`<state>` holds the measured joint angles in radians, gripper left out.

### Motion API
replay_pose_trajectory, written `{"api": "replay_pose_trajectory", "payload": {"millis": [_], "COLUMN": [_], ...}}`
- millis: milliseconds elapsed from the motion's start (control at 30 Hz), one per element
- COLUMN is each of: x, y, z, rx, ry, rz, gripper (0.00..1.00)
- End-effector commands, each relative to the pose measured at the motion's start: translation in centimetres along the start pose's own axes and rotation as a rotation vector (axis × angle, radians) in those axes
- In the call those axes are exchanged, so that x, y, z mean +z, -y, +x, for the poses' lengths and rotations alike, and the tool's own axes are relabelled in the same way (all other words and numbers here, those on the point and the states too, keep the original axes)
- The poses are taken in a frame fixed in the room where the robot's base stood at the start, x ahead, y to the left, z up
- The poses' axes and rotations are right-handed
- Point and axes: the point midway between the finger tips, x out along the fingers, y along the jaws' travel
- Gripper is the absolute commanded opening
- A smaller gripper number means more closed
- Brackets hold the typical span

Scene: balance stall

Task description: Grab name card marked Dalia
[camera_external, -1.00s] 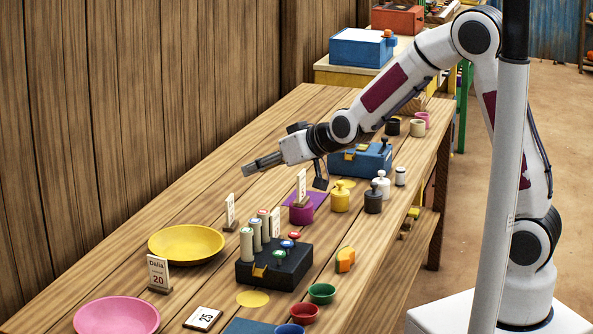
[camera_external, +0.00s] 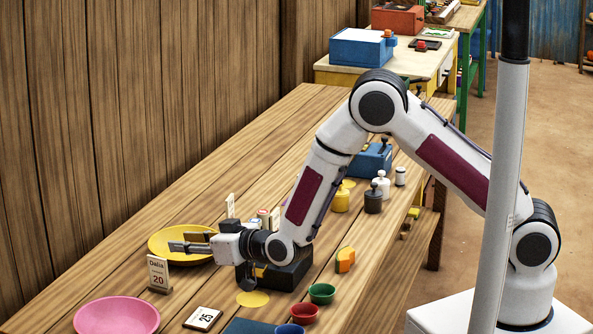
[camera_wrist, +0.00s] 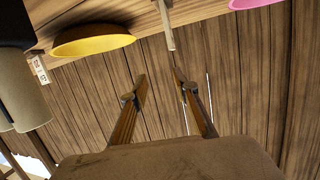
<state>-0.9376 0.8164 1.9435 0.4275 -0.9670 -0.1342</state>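The Dalia name card (camera_external: 158,273) is white with the number 20 and stands upright in a small wooden base on the table, between the yellow plate and the pink plate. In the wrist view a thin pale upright piece (camera_wrist: 167,25), seen edge-on, appears to be this card, just beyond the fingertips. My gripper (camera_external: 182,241) is open and empty, with its fingers pointing left over the yellow plate's near side, a little above and right of the card. Its two fingers also show apart in the wrist view (camera_wrist: 158,80).
The yellow plate (camera_external: 160,255) lies behind the card and the pink plate (camera_external: 117,316) in front. A card marked 25 (camera_external: 202,318) lies flat. A dark box (camera_external: 290,275) sits under my wrist. Green (camera_external: 321,293) and red (camera_external: 304,313) bowls stand at right. A wooden wall (camera_external: 90,120) borders the table.

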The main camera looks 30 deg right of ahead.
Motion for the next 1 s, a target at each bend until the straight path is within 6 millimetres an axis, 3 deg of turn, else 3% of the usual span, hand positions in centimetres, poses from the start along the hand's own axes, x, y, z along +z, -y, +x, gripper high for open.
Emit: {"api": "replay_pose_trajectory", "payload": {"millis": [100,267,733,1000], "x": [1.6,2.5,2.7,2.6], "y": [1.6,2.6,2.8,2.8], "z": [0.2,0.2,0.4,1.9], "rx": [-0.008,-0.012,-0.012,-0.012], "ry": [-0.024,-0.046,-0.051,-0.051], "rz": [-0.016,-0.027,-0.028,-0.027], "gripper": [0.29,0.29,0.29,0.29]}}
